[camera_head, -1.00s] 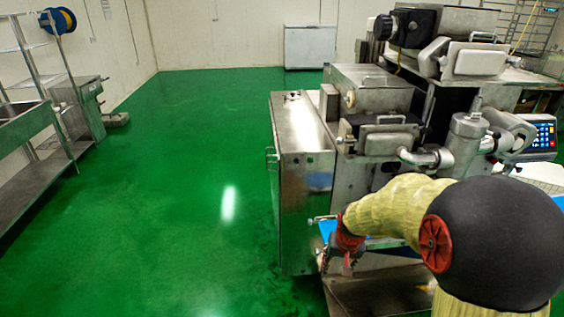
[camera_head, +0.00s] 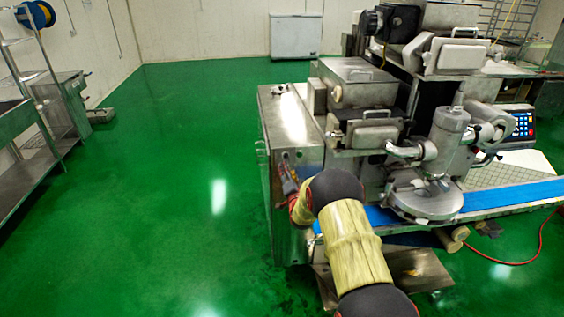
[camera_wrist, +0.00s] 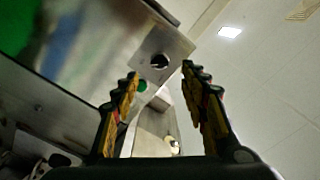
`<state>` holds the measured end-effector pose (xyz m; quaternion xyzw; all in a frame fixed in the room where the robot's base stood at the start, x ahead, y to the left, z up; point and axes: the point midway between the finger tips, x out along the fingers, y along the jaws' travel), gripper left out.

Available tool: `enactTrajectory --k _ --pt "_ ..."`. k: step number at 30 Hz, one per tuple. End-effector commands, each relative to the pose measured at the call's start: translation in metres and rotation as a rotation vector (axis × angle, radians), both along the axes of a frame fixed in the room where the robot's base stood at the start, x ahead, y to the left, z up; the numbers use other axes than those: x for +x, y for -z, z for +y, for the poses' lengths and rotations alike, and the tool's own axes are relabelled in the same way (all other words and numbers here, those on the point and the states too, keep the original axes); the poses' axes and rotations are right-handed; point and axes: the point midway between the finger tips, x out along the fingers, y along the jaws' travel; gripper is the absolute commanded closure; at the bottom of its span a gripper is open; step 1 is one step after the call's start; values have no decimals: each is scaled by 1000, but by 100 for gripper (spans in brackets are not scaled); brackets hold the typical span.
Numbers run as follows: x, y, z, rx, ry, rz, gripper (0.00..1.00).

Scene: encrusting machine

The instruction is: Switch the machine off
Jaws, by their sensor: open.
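The encrusting machine (camera_head: 350,110) is a large stainless steel unit on the right in the head view. Its tall steel cabinet (camera_head: 285,115) is on the machine's left side. My gripper (camera_head: 287,168) is in front of the upper part of this cabinet; contact cannot be told. In the wrist view my gripper (camera_wrist: 160,72) is open and empty. Beyond its fingertips is a metal plate (camera_wrist: 178,46) with a dark round knob or hole (camera_wrist: 159,62). A small green button-like spot (camera_wrist: 141,85) shows beside the left finger. No switch is clearly visible in the head view.
A blue conveyor belt (camera_head: 500,196) runs right from the machine. A control panel with a lit keypad (camera_head: 522,125) stands behind it. A red cable (camera_head: 520,262) lies on the floor at the right. The green floor (camera_head: 170,190) on the left is clear up to the steel shelving (camera_head: 40,135).

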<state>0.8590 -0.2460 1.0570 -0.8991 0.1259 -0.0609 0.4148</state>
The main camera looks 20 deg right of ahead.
Motion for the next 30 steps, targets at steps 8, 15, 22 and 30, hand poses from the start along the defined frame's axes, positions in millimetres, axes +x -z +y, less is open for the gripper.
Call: enactTrajectory --k 8,15,22,30 --pt "31 1 -8 10 0 0 56" --pt "62 1 -17 10 0 2 56" --pt "73 1 -21 9 0 3 56" --pt "74 1 -21 9 0 3 58"
